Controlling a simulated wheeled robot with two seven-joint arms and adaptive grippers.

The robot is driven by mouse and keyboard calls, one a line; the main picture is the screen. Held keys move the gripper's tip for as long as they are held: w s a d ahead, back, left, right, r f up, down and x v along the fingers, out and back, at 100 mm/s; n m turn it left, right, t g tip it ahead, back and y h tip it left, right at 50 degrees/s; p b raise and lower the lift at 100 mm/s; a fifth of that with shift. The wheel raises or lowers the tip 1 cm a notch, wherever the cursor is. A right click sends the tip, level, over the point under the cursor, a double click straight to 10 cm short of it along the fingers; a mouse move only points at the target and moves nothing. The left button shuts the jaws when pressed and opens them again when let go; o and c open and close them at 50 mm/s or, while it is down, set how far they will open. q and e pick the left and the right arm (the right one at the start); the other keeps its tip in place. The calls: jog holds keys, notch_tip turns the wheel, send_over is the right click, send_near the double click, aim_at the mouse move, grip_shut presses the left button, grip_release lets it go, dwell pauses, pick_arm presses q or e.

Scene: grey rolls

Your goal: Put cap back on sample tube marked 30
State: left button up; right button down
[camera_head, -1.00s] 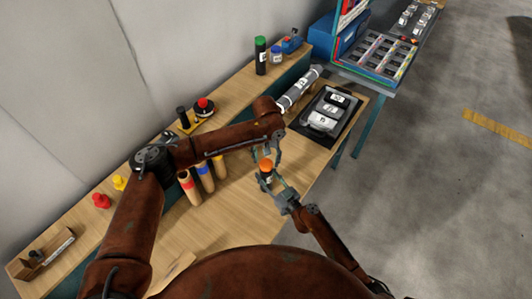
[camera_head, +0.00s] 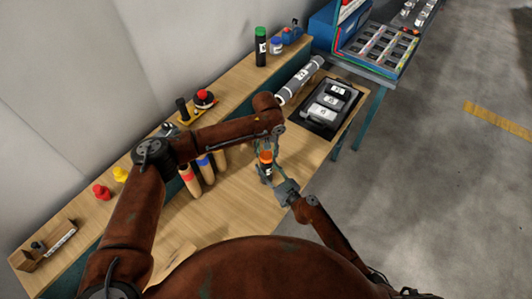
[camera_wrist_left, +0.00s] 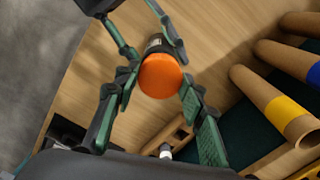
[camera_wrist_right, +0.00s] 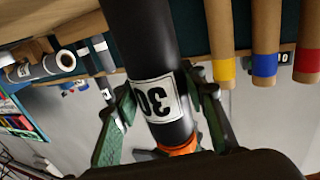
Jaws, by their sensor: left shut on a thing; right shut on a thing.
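The dark sample tube (camera_head: 267,172) has a white label reading 30, upside down in the right wrist view (camera_wrist_right: 150,45). My right gripper (camera_head: 275,180) is shut around the tube's body and holds it above the bench. The orange cap (camera_head: 265,156) is at the tube's upper end; it fills the middle of the left wrist view (camera_wrist_left: 160,76) and shows partly in the right wrist view (camera_wrist_right: 182,146). My left gripper (camera_head: 267,148) reaches down from above and is shut on the cap, a finger at each side. Whether the cap is fully seated is hidden.
Brown tubes with red, blue and yellow bands (camera_head: 204,168) stand at the bench's shelf edge. A black tray (camera_head: 326,106) with labelled pieces lies to the right, beside a grey roll (camera_head: 300,80). A green-capped tube (camera_head: 260,47) stands behind. The front bench is clear.

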pick_arm(q)
jog(key=shift+c, duration=1.4)
jog(key=m, duration=1.2)
jog(key=shift+w, duration=0.1)
jog(key=o, duration=1.3)
jog(key=shift+r, duration=2.25)
